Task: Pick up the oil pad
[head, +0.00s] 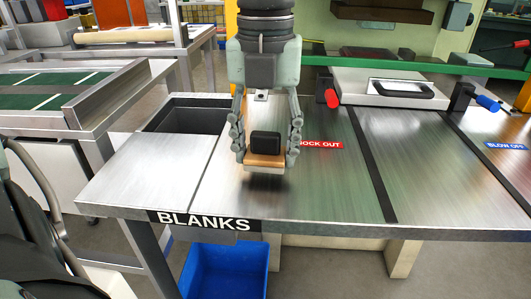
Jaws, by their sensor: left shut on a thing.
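The oil pad (264,161) is a small block with a tan upper layer, a pale underside and a black grip on top. My left gripper (266,154) points down over the metal table (330,190), its fingers on both sides of the pad, shut on it. A dark shadow lies on the table just under the pad. It seems to be held slightly above the surface, though the gap is hard to judge. My right gripper is not in view.
A dark open bin (187,117) is set at the table's back left. A red KNOCK OUT label (322,144) lies right of the pad. A plate with a black-framed handle (402,89), a red-ended lever (332,97) and a blue-ended lever (487,103) stand behind. A blue crate (225,272) is below.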

